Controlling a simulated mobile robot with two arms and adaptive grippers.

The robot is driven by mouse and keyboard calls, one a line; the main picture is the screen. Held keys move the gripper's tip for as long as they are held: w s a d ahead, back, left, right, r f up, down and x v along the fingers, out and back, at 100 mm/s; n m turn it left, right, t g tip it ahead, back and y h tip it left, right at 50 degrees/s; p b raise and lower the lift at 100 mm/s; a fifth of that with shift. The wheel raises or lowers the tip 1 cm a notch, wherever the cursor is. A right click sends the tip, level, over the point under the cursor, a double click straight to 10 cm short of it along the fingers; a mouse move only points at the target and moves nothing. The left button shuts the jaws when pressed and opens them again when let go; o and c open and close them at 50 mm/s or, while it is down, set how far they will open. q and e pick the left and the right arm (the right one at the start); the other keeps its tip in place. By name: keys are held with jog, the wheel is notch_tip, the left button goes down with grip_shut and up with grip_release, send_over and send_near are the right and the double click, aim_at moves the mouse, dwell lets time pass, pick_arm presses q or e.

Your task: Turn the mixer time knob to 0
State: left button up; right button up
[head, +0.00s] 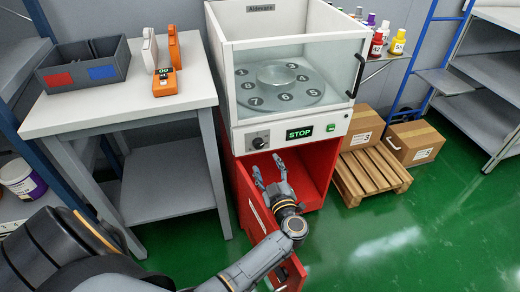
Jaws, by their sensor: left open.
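The mixer (240,54) is a white cabinet with a clear front window and a numbered round turntable (280,83) inside. A dark time knob (258,142) sits on its front panel, left of a green lit STOP display (299,133). The knob's setting is too small to read. My left gripper (268,168) is open and empty. It is below the front panel, over the open red drawer or base beneath the mixer, with its fingers pointing up toward the panel. It appears apart from the knob. My right gripper is not in view.
A white table (120,101) at left holds a grey divided bin (83,64) and orange handheld devices (165,82). Cardboard boxes (412,142) and a wooden pallet (370,175) stand at right, near a blue ladder. Green floor (400,240) is clear at front right.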

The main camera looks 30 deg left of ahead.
aim_at(259, 146)
pick_arm(q)
jog(key=b+x, duration=0.1)
jog(key=x, duration=0.6)
jog(key=shift+w+a, duration=0.25)
jog(key=shift+w, duration=0.05)
jog(key=shift+w+a, duration=0.35)
jog(key=shift+a, duration=0.05)
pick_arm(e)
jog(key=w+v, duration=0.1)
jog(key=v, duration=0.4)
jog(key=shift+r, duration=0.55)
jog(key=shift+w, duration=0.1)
pick_arm(q)
jog(key=c, duration=1.2)
